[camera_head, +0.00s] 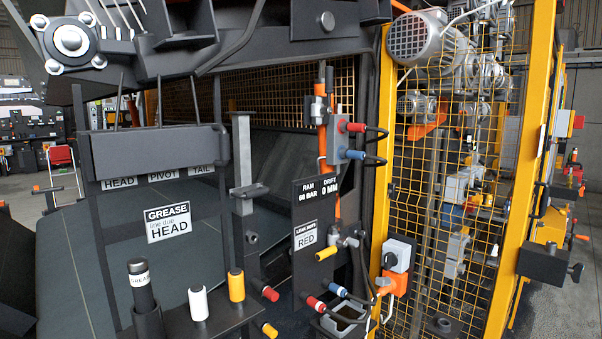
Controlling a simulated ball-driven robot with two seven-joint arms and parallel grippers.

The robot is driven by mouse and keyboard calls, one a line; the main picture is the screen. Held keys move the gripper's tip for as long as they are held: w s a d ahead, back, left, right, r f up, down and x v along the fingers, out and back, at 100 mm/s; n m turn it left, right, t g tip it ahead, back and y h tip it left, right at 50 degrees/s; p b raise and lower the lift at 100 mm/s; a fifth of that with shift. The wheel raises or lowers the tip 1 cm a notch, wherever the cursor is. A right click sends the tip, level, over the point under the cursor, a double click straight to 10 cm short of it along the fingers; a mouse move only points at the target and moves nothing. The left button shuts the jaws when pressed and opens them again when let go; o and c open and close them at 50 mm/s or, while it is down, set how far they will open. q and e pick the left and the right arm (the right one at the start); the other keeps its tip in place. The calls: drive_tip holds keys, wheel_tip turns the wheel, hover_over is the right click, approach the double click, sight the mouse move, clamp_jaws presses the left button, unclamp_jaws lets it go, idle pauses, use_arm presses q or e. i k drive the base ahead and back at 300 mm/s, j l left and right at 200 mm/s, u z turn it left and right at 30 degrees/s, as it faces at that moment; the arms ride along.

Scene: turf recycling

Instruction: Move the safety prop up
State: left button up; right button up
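A grey metal upright (242,150) stands left of centre, beside the dark bar with the HEAD, PIVOT and TAIL labels. It looks like the safety prop, but no label on it confirms this. It is vertical, with a flat cap on top and a small ledge (250,191) sticking out partway down. Its lower end goes down behind the front shelf and I cannot see where it rests. The heavy dark machine body (330,22) hangs above it; the cap appears apart from it. Neither of my grippers shows in the view.
A dark panel (318,205) reads RAM 66 BAR, DRIFT 0 MM. Hoses with red and blue couplings hang nearby. A yellow mesh guard (381,200) stands at right.

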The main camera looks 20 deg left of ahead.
sight(243, 191)
drive_tip(key=i+l+z, duration=0.1)
drive_tip(key=i, duration=0.95)
